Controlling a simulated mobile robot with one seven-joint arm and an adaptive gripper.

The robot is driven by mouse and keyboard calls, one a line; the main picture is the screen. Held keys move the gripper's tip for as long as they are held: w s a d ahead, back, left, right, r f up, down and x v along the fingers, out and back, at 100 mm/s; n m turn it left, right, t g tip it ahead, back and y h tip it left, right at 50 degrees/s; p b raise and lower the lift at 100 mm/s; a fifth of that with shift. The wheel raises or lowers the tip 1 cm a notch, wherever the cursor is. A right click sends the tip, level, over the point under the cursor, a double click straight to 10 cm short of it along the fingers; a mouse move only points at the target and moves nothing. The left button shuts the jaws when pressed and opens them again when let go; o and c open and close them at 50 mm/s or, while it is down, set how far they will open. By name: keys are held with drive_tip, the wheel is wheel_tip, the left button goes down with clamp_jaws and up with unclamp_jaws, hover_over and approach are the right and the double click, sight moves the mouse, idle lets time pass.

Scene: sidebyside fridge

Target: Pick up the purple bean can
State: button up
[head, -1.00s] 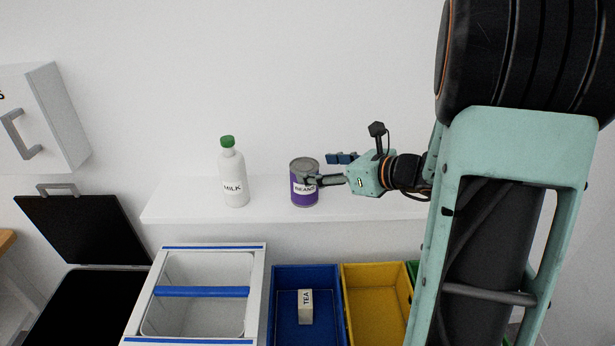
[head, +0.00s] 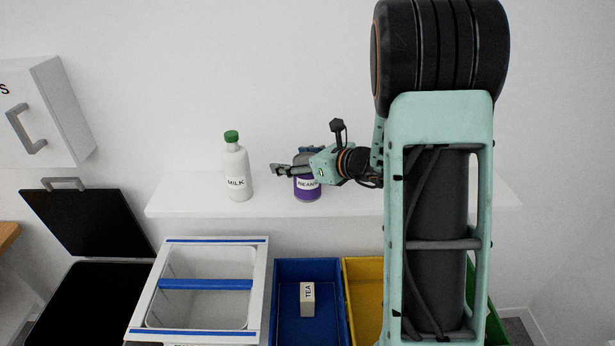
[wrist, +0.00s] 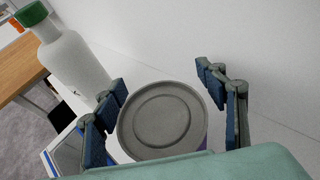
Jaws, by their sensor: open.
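The purple bean can (head: 308,190) stands upright on the white shelf, its upper part largely hidden behind my gripper in the head view. In the wrist view its grey round lid (wrist: 162,120) lies between the two blue-padded fingers. My gripper (head: 294,160) is open, with one finger on each side of the can. The left finger is close to the lid's edge in the wrist view, and a wider gap shows on the right. I cannot tell whether either finger touches the can.
A white milk bottle (head: 237,172) with a green cap stands left of the can on the shelf (head: 200,205). Below are a white bin (head: 262,262), a blue bin (head: 290,270) holding a tea box (head: 307,298), and a yellow bin (head: 362,270). The shelf right of the can is clear.

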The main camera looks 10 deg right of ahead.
drive_tip(key=shift+c, duration=0.3)
drive_tip(key=c, duration=1.3)
drive_tip(key=shift+c, duration=0.5)
